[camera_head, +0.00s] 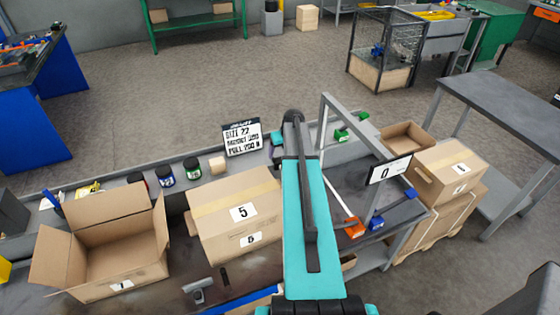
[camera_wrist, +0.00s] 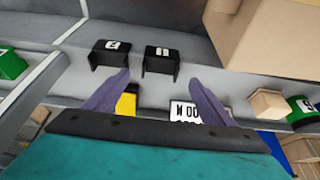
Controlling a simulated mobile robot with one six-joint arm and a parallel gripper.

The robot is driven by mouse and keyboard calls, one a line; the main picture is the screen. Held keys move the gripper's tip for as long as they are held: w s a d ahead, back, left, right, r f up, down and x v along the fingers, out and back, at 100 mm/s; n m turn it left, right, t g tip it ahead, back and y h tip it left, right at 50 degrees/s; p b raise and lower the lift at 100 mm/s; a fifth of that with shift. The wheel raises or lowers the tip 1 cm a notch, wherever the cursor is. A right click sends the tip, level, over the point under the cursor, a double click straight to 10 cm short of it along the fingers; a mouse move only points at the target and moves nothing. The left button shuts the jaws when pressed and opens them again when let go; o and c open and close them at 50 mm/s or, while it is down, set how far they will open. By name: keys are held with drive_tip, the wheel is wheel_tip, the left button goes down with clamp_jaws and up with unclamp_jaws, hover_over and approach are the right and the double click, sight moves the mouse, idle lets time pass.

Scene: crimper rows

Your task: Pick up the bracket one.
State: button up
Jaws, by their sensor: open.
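My gripper (camera_wrist: 159,77) shows in the wrist view with its two purple fingers spread apart and nothing between them. Two small black holders with white labels, a left one (camera_wrist: 110,55) and a right one (camera_wrist: 161,62), lie just past the fingertips on a grey surface. I cannot tell which thing is the bracket one. In the head view a grey metal piece (camera_head: 198,291) lies on the dark bench near the front. A sign (camera_head: 241,137) with printed text stands at the bench's back edge.
An open carton (camera_head: 105,241) and a closed carton labelled 5 (camera_head: 236,208) stand left of my arm. A grey frame (camera_head: 346,141) with a display reading 0 (camera_head: 390,169) stands right. Several jars line the back edge. Another carton (camera_head: 449,171) is farther right.

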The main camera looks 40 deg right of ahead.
sight(280, 159)
drive_tip(key=shift+p+x, duration=1.05)
drive_tip(key=shift+x, duration=0.15)
drive_tip(key=shift+p+x, duration=0.6)
drive_tip(key=shift+x, duration=0.85)
drive_tip(key=c, duration=1.2)
drive_tip(key=shift+o, duration=0.2)
drive_tip(key=shift+r, duration=0.25)
wheel_tip(280, 159, up, 10)
drive_tip(key=b, duration=0.4)
drive_tip(key=shift+f, duration=0.2)
drive_tip(key=shift+w+a, duration=0.1)
